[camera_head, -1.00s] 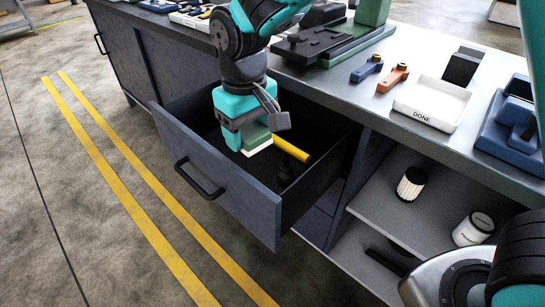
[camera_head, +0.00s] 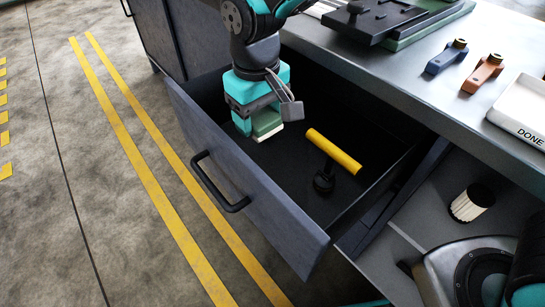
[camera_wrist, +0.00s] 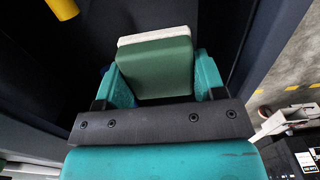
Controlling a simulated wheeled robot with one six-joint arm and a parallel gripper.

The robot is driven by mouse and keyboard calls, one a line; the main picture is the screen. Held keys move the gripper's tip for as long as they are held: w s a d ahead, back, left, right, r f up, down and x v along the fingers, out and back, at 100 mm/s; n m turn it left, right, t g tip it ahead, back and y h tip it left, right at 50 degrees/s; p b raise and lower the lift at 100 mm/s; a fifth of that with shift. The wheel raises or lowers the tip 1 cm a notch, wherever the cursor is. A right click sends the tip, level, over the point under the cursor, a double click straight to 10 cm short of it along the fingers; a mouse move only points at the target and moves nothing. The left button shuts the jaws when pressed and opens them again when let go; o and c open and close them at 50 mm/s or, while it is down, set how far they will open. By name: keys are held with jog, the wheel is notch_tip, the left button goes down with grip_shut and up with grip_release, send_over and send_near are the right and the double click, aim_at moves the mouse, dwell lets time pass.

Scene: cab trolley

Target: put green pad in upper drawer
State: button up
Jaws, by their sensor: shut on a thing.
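The green pad (camera_head: 267,122) has a green top and a white lower layer. My gripper (camera_head: 256,122) is shut on it, and it shows between the two teal fingers in the wrist view (camera_wrist: 155,68). The upper drawer (camera_head: 232,165) is pulled open, with a dark handle (camera_head: 219,182) on its front. My gripper and the pad are inside the drawer's outline, toward its far left part. I cannot tell whether the pad touches the drawer floor.
A yellow-handled tool (camera_head: 333,151) with a black head lies in the drawer, right of the pad. Blue (camera_head: 447,57) and orange (camera_head: 483,73) clamps and a white DONE tray (camera_head: 522,112) are on the worktop. A white ribbed cylinder (camera_head: 472,203) stands on the open shelf.

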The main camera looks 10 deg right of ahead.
jog(key=b, duration=0.2)
send_over(264, 165)
jog(key=s, duration=0.2)
notch_tip(264, 165, down, 10)
jog(key=shift+a+f, duration=0.1)
jog(key=shift+f, duration=2.2)
jog(key=shift+f+b, duration=0.15)
jog(key=shift+b, duration=0.15)
jog(key=o, duration=0.9)
jog(key=shift+o, duration=0.2)
